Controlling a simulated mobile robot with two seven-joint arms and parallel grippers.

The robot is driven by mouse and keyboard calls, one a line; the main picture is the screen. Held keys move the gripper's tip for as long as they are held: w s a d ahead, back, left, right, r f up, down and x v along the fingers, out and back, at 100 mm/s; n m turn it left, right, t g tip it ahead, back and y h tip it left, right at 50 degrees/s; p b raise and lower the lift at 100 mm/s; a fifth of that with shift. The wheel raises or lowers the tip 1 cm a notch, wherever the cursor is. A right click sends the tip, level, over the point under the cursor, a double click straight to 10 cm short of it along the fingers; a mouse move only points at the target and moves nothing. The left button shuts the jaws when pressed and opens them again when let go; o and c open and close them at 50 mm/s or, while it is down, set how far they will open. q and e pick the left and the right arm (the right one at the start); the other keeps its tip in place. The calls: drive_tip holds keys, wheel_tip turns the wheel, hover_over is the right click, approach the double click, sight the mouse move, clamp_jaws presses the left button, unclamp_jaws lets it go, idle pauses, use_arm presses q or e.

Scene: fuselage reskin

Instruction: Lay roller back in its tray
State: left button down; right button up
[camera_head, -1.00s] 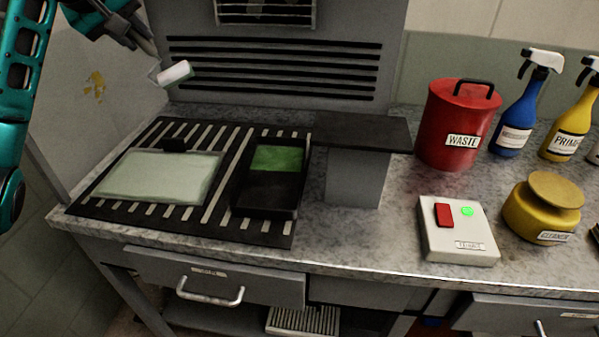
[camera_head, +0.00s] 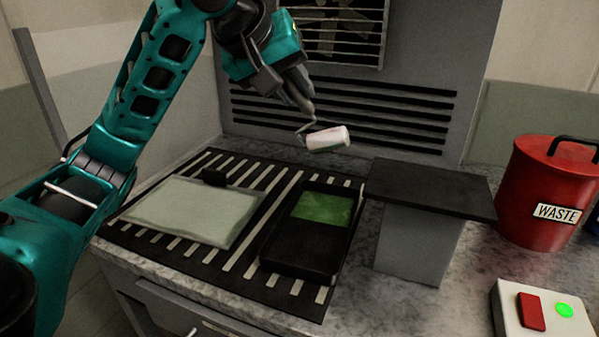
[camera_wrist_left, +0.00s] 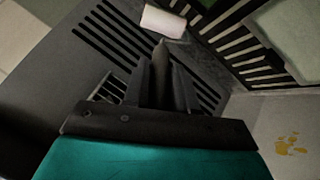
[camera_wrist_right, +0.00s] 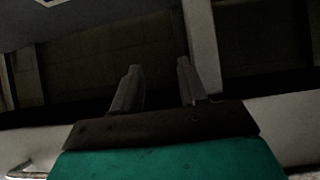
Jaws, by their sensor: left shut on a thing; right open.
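The roller (camera_head: 328,138) has a white, slightly pinkish sleeve on a thin bent wire frame. My left gripper (camera_head: 308,106) is shut on its handle and holds it in the air, above and behind the black tray. The sleeve also shows in the left wrist view (camera_wrist_left: 163,22), beyond the closed fingers (camera_wrist_left: 162,75). The tray (camera_head: 292,252) is black, with a green area in its far half, and lies on the striped mat. My right gripper (camera_wrist_right: 157,88) is open and empty in the right wrist view, in a dark area. It is not in the head view.
A pale green panel (camera_head: 190,212) with a black block (camera_head: 214,177) lies left of the tray on the slatted mat (camera_head: 245,268). A dark-topped grey stand (camera_head: 430,187) is close on its right. A red waste can (camera_head: 545,195) and a button box (camera_head: 540,312) are farther right. A vented grey wall (camera_head: 420,120) rises behind.

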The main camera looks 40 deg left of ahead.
use_arm(q)
wheel_tip(320, 180, down, 12)
drive_tip(key=b, duration=0.4)
use_arm(e)
drive_tip(key=shift+w+a+f+y, duration=0.3)
drive_tip(key=shift+w+a+f, duration=0.3)
drive_tip(key=shift+w+a, duration=0.25)
use_arm(q)
drive_tip(key=shift+f, duration=0.1)
